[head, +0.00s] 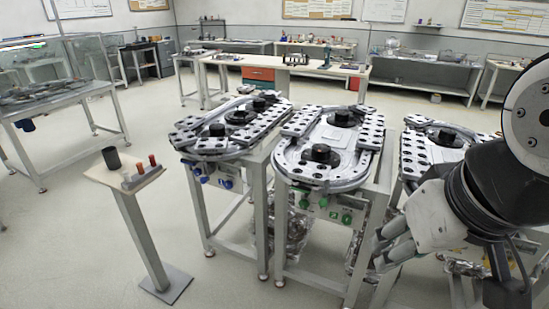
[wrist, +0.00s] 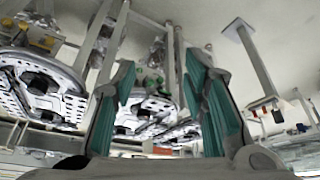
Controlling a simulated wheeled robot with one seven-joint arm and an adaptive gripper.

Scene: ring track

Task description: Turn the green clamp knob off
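Green knobs (head: 323,202) sit on the front panel under the middle ring track (head: 372,141). Several green parts show there, and I cannot tell which is the clamp knob. In the wrist view, the green parts (wrist: 154,84) appear small, between and beyond the fingers. My gripper (head: 383,247) is to the right of the middle track's front panel, apart from the knobs. The wrist view shows my gripper (wrist: 160,72) open and empty, its two teal-padded fingers spread. The wrist picture looks upside down.
A left ring track (head: 214,144) has blue knobs (head: 225,183). A right track (head: 415,150) is partly hidden by my arm; yellow parts (wrist: 42,36) show in the wrist view. A small stand (head: 127,184) holds a dark cup and red-topped items.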

